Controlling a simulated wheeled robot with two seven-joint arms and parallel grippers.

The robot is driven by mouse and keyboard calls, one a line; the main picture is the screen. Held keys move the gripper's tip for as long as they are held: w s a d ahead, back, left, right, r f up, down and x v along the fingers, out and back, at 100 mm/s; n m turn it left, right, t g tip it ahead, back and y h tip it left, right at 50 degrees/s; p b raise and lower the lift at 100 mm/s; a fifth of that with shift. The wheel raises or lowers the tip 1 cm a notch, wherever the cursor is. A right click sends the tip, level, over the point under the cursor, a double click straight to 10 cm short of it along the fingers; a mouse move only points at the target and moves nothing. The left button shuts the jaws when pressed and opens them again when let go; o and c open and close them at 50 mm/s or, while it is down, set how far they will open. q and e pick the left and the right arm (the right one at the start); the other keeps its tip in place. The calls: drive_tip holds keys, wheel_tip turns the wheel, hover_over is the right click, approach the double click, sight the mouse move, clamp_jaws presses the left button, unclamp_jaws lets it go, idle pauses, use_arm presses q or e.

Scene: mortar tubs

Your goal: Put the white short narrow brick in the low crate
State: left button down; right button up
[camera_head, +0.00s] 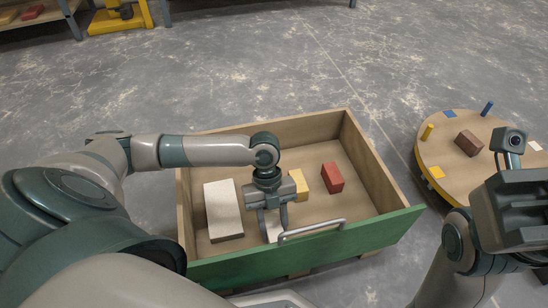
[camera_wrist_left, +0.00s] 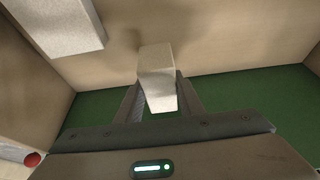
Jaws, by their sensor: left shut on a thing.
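The white short narrow brick (camera_head: 273,226) is between the fingers of my left gripper (camera_head: 273,222), inside the low crate near its green front wall. My left gripper is shut on it. The wrist view shows the pale brick (camera_wrist_left: 157,77) gripped between both fingers; I cannot tell whether it touches the crate floor. The low crate (camera_head: 362,165) has wooden walls and a green front panel with a metal handle. Part of my right arm's dark end (camera_head: 515,215) shows at the right edge; its fingertips are not clear.
In the crate, a larger white block (camera_head: 223,210) lies left of my gripper, also in the wrist view (camera_wrist_left: 58,25). A yellow brick (camera_head: 301,186) and a red brick (camera_head: 332,177) are to the right. A round table (camera_head: 440,155) with several small pieces stands further right.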

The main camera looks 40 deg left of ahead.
use_arm(q)
drive_tip(key=shift+f+p, duration=0.35)
drive_tip(key=shift+f, duration=1.6)
drive_tip(key=shift+f, duration=0.45)
drive_tip(key=c, duration=1.1)
unclamp_jaws()
drive_tip(key=shift+b, duration=0.3)
